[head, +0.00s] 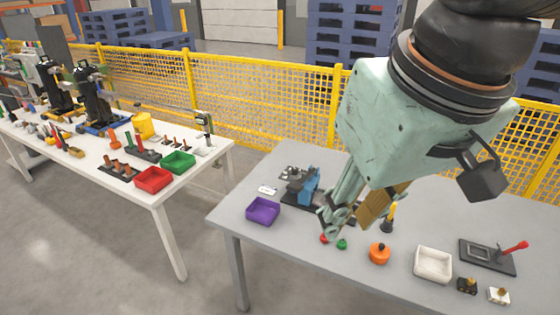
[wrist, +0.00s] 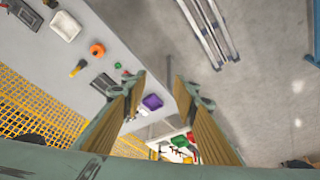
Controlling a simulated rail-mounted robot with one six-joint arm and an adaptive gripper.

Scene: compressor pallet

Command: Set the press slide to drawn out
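A blue fixture (head: 308,186) stands on a dark base plate on the grey table, left of my gripper in the head view. It looks like the press, but its slide cannot be told apart at this size. My gripper (head: 340,218) hangs over the table and partly hides the right end of that plate. In the wrist view my gripper (wrist: 162,84) has its two fingers wide apart with nothing between them. A dark part of the base plate (wrist: 103,83) shows beside the left finger there; most of the fixture is hidden.
On the grey table (head: 240,222) are a purple bin (head: 263,211), red and green knobs, an orange pot (head: 379,254), a white tray (head: 433,264) and a red-handled plate (head: 488,256). A white table (head: 150,190) stands left. A yellow mesh fence (head: 265,97) runs behind.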

